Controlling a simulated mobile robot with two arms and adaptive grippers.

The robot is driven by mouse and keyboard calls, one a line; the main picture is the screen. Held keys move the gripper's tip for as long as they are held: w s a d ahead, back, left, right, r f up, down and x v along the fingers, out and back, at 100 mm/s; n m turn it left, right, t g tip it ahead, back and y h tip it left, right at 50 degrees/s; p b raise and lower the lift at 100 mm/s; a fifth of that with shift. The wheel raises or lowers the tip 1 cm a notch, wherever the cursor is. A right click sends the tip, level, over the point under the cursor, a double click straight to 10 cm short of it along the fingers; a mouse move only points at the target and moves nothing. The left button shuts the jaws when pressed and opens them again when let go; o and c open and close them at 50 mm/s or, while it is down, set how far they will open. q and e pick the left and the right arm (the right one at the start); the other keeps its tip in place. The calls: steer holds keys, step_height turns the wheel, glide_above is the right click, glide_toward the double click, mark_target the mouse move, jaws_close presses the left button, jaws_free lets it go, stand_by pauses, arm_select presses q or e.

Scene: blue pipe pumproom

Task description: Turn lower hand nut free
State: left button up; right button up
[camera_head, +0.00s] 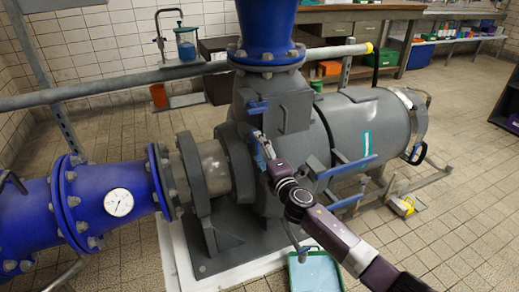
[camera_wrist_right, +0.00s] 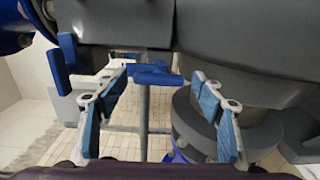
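The grey pump housing (camera_head: 283,108) stands mid-view in the head view, with a blue hand nut (camera_head: 257,107) on its upper side. My right gripper (camera_head: 262,142) is at the housing below that nut, its arm coming in from the lower right. In the right wrist view my right gripper (camera_wrist_right: 163,75) is open, its blue-padded fingers spread apart. A blue winged hand nut (camera_wrist_right: 152,74) shows between the fingertips, nearer the left one; I cannot tell if they touch. In the head view the gripper largely hides this spot. My left gripper is not in view.
A blue pipe with a gauge (camera_head: 119,202) joins the pump from the left. Blue bars (camera_head: 347,168) stick out right of my arm. A green-rimmed tray (camera_head: 315,272) lies on the floor in front. Open tiled floor (camera_head: 455,225) lies to the right.

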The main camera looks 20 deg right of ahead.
steer(key=s+d, duration=0.1)
steer(key=s, duration=1.1)
stand_by(0.5)
